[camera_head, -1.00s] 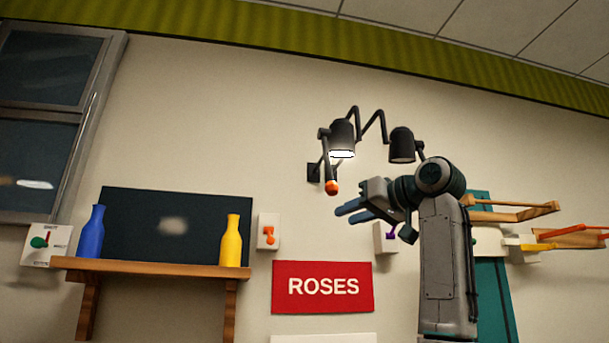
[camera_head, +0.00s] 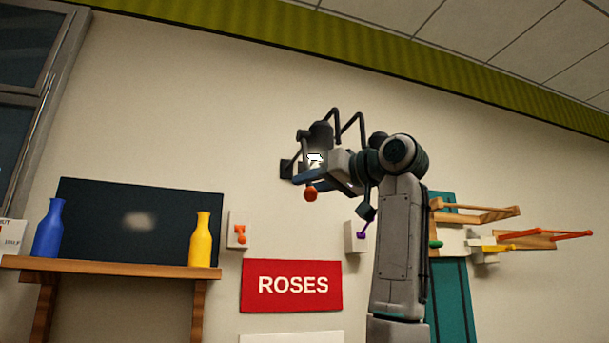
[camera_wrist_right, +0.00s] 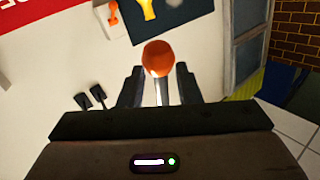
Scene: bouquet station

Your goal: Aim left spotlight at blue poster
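The left spotlight (camera_head: 320,136) is a dark lamp on a bent wall arm, its lit face pointing down. An orange ball knob (camera_head: 310,194) hangs below it; the ball also shows in the right wrist view (camera_wrist_right: 158,57). My right gripper (camera_head: 304,177) is at the knob. In the right wrist view its two fingers (camera_wrist_right: 159,82) are apart, with the ball just beyond their tips and a thin bright stem between them. I cannot tell whether they touch. A dark blue-grey panel (camera_head: 100,225) carries a pale light patch; I cannot tell if it is the blue poster. My left gripper is out of view.
The right spotlight (camera_head: 378,139) is mostly hidden behind my right arm. A red ROSES sign (camera_head: 292,286) hangs below. A shelf (camera_head: 120,268) holds a blue bottle (camera_head: 49,230) and a yellow bottle (camera_head: 201,240). Wall switches and wooden arms are around. Bare wall surrounds the lamp's left side.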

